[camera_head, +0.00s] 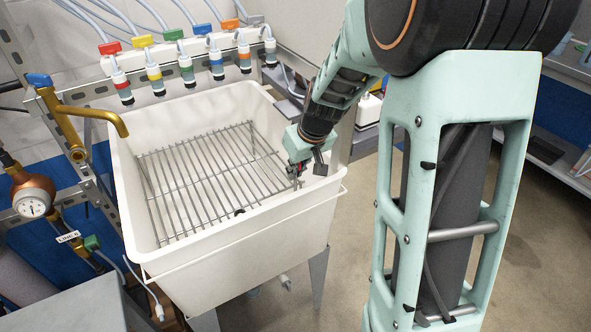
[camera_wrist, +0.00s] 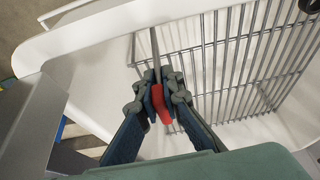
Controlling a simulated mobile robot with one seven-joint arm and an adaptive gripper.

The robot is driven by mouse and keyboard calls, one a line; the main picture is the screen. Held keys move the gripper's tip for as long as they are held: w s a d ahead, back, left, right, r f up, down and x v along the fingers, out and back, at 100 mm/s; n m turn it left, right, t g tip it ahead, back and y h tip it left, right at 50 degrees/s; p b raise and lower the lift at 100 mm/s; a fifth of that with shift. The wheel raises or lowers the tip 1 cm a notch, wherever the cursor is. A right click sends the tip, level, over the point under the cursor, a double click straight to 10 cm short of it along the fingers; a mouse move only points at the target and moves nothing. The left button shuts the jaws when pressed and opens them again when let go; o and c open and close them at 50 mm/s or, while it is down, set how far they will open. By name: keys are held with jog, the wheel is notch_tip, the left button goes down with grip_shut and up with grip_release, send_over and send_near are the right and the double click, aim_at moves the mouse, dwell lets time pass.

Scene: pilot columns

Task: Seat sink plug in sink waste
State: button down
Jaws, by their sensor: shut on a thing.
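A dark round thing (camera_head: 239,211) shows at the front edge of the wire rack, inside the white sink (camera_head: 290,212); I cannot tell whether it is the plug or the waste opening. No other plug or waste is clear to see. The wire rack (camera_head: 190,178) covers much of the sink's inside and also shows in the wrist view (camera_wrist: 250,70). My gripper (camera_head: 299,170) is at the rack's right end, just inside the sink's right rim.
A brass tap (camera_head: 95,115) reaches over the sink's left rim. Several valves with coloured handles (camera_head: 175,36) line the back wall. A pressure gauge (camera_head: 33,205) stands at left. A grey surface (camera_wrist: 30,120) lies beside the sink in the wrist view. The floor at right is clear.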

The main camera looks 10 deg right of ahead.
jog(key=shift+f+b, duration=0.95)
jog(key=shift+f, duration=0.2)
jog(key=c, duration=2)
grip_release()
jog(key=v, duration=1.2)
